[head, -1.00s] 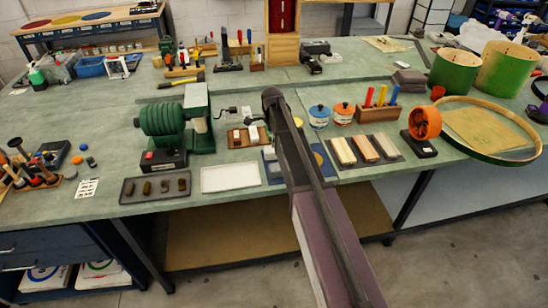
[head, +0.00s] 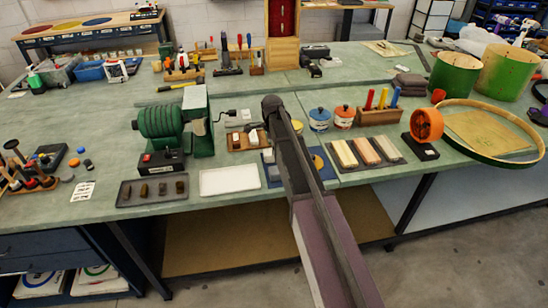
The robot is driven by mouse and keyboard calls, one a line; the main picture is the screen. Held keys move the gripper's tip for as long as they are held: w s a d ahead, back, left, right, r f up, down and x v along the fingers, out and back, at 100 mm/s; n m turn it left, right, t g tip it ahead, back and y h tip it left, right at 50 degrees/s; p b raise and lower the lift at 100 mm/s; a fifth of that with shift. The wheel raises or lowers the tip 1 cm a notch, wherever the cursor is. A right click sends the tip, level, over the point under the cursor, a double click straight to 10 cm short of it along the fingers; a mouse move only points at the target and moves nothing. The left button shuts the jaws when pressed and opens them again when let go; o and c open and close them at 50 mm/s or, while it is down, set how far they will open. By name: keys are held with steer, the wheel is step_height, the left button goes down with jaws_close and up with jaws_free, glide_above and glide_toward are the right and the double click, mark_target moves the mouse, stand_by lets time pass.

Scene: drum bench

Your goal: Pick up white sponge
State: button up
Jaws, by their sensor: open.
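A small wooden tray (head: 236,146) lies on the bench just left of the end of my arm. Small white or pale blocks (head: 256,137) are in it; one may be the white sponge, but they are too small to tell for sure. My arm reaches up the middle of the picture, and its dark end stands over the bench, just right of this tray. The fingers of my gripper do not show; the arm hides them. Nothing is visibly held.
An empty white tray (head: 229,180) lies in front, beside a dark tray (head: 124,197) of brown blocks. Blue and orange pots (head: 319,119) stand close right of my arm.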

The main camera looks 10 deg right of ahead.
steer(key=shift+d+f+b, duration=0.1)
steer(key=shift+f+b, duration=1.9)
steer(key=shift+f, duration=0.25)
steer(key=c, duration=0.8)
